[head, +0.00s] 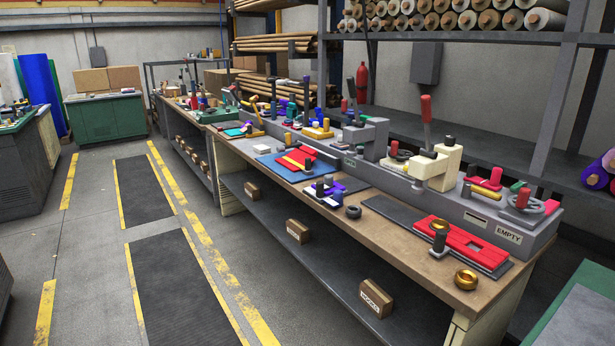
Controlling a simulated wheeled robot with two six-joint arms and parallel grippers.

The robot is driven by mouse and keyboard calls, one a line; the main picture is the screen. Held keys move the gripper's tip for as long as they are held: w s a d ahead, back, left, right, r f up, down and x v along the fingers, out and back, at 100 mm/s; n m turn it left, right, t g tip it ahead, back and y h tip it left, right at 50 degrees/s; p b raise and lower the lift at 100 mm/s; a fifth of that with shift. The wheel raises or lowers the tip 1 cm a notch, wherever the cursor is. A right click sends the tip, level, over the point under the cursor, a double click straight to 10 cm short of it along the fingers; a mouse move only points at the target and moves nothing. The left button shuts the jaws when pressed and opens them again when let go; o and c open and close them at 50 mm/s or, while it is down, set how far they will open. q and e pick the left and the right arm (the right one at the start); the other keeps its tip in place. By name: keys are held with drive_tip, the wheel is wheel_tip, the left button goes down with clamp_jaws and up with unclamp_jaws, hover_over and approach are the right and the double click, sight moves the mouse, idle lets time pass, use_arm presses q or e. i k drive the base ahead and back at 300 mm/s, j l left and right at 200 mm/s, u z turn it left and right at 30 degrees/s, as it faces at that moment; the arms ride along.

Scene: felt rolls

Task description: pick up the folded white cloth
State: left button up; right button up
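A small white, flat, block-like item (257,146) lies on the long workbench, near its front edge at the far part, left of a blue mat. It may be the folded white cloth, but it is too small to tell for sure. Neither of my grippers shows in the head view.
The long wooden workbench (400,240) carries a blue mat (280,165), red felt pieces (462,243), a brass ring (466,279) and several hand tools. A grey shelf below it holds small brown boxes (298,231). The floor aisle with dark mats (180,290) is clear.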

sight(260, 149)
drive_tip(key=i+u, duration=0.35)
drive_tip(key=i+l+u, duration=0.1)
drive_tip(key=i+u, duration=0.3)
drive_tip(key=i+l+u, duration=0.7)
drive_tip(key=i, duration=0.15)
